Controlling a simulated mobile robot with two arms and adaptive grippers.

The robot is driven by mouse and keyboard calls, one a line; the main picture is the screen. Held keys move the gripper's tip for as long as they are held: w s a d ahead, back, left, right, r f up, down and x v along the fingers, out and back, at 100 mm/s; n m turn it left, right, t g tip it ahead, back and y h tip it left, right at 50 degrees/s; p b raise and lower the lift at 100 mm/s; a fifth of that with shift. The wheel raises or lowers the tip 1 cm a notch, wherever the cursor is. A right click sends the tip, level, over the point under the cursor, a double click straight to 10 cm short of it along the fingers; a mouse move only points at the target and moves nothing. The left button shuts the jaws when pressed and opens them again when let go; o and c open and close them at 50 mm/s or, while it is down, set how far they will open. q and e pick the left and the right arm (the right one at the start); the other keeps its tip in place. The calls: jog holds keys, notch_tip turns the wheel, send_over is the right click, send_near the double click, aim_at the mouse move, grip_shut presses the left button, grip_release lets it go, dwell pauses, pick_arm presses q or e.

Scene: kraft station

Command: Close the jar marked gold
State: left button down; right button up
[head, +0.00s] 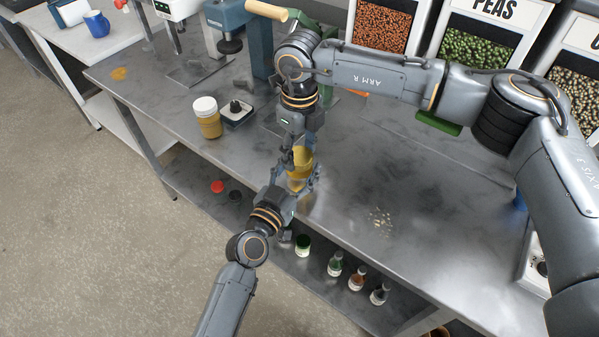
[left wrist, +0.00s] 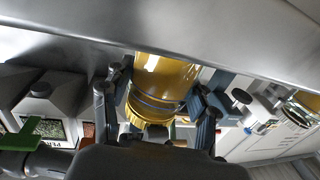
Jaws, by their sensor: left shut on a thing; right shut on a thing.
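The gold jar (head: 299,181) is a clear jar with yellow-gold contents, near the table's front edge. My left gripper (head: 292,182) comes from the front and is shut on the jar body; the left wrist view shows the jar (left wrist: 166,78) between its fingers. A ribbed gold lid (left wrist: 148,112) is at the mouth end of the jar in that view, which appears upside down. My right gripper (head: 302,156) comes down from above and is shut around the gold lid. The fingers hide much of the join; whether the lid is fully seated cannot be told.
A jar with a white lid and mustard contents (head: 208,118) stands to the left, beside a small black-topped device (head: 236,112). Bins of peas (head: 475,50) and other goods line the back. Small bottles (head: 335,264) sit on the lower shelf. The tabletop to the right is mostly clear.

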jog(key=o, duration=1.3)
jog(key=shift+r, duration=2.25)
jog(key=shift+c, duration=0.6)
